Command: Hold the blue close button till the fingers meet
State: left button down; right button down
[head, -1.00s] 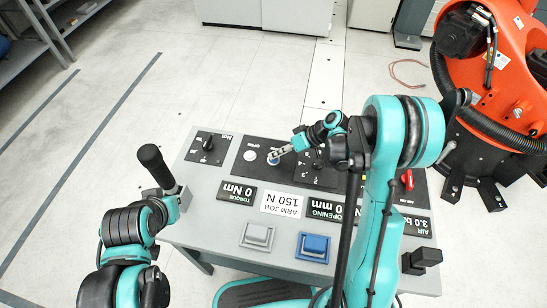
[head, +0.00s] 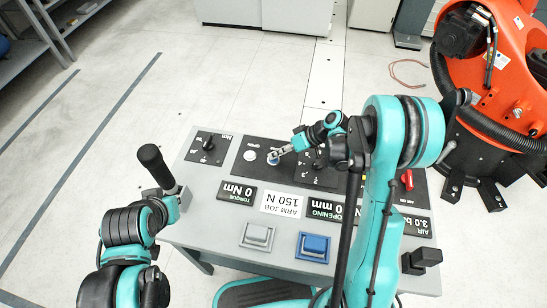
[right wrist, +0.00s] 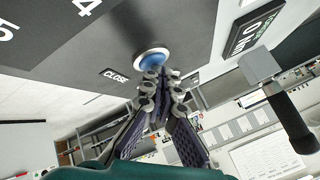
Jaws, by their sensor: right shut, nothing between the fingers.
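The blue close button (head: 273,161) sits in a pale ring on the black panel, beside the white OPEN button (head: 250,155). In the right wrist view the blue button (right wrist: 152,62) has the CLOSE label next to it. My right gripper (head: 279,155) is shut and empty, its fingertips at the button. In the right wrist view the fingertips (right wrist: 158,76) overlap the button's lower edge and appear to touch it; how far it is pressed cannot be told. The OPENING display (head: 325,209) reads 0 mm.
A black handle (head: 156,168) stands up at the desk's left edge. Grey (head: 257,236) and blue (head: 314,246) pedal-like blocks are at the desk's near side. Other displays read 0 Nm and 150 N. An orange robot (head: 505,80) stands at the right.

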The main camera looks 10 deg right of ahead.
aim_at(276, 159)
jog(key=shift+r, duration=0.1)
jog(key=shift+r+p, duration=0.6)
jog(key=shift+r, duration=0.2)
jog(key=shift+r+p, duration=1.75)
jog(key=shift+r, duration=0.85)
jog(key=shift+f, duration=0.1)
